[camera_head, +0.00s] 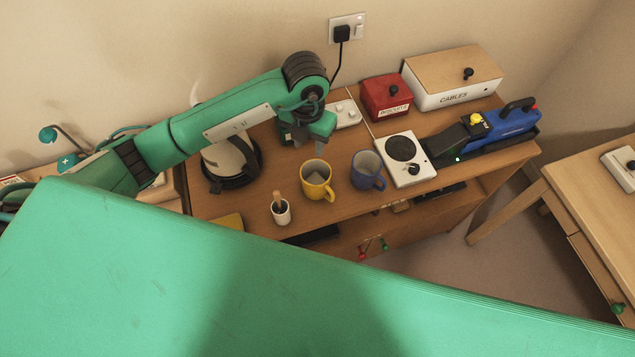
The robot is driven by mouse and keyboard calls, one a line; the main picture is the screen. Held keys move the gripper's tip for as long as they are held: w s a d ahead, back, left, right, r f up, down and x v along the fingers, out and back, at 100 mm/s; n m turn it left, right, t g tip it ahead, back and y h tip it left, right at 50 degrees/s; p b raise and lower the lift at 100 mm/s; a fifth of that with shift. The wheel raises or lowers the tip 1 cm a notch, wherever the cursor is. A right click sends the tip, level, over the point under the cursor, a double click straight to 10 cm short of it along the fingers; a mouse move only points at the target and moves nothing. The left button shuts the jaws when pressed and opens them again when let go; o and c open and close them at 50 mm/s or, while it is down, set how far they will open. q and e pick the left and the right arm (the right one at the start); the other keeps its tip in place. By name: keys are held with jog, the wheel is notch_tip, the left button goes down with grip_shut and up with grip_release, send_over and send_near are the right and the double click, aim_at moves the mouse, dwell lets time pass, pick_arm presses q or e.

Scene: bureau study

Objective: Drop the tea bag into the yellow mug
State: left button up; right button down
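The yellow mug (307,190) stands upright on the wooden desk, left of the blue mug (368,183). A pale, flat shape (315,178) shows inside the yellow mug. It looks like a tea bag, but it is too small to be sure. My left gripper (307,138) points down just behind the yellow mug, above the desk and apart from the mug. Its fingers look spread, with nothing visible between them. No other tea bag can be made out. My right gripper is not in view.
A kettle (222,160) stands left of the gripper, and a small white cup (282,215) with a stick in it is in front. A white hot plate (417,172), a red box (386,98), a cables box (452,88) and a blue tool (512,122) stand to the right.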

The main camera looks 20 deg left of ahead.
pick_arm(q)
notch_tip(320, 180, up, 9)
jog(key=b, duration=0.1)
dwell(0.7)
